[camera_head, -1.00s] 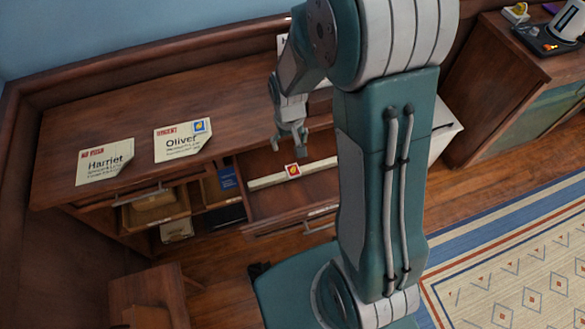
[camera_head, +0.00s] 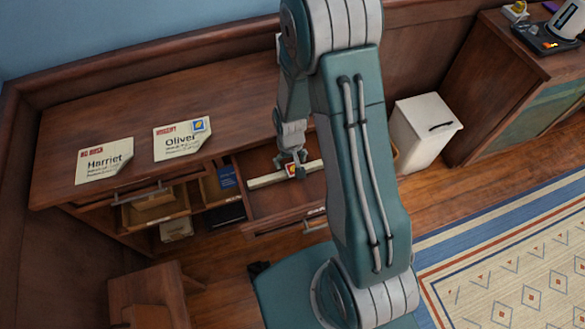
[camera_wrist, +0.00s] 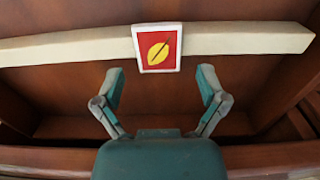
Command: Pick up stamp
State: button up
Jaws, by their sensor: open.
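The stamp is a small red square with a yellow emblem and a white border. In the wrist view the stamp (camera_wrist: 157,47) leans on or lies over a cream strip (camera_wrist: 70,47) inside the open drawer (camera_head: 265,203). My gripper (camera_wrist: 160,88) is open, its two fingers spread to either side just short of the stamp, with nothing between them. In the head view my gripper (camera_head: 291,158) is down at the drawer, just above the stamp (camera_head: 293,171), which it partly covers.
Letters marked Harriet (camera_head: 104,161) and Oliver (camera_head: 182,138) lie on the desk (camera_head: 225,105); the Oliver letter bears a blue stamp. A white bin (camera_head: 423,132) stands right of the desk. Drawer walls surround the gripper's space.

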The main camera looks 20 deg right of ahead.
jog(key=shift+f, duration=0.25)
dwell(0.5)
jog(key=c, duration=0.8)
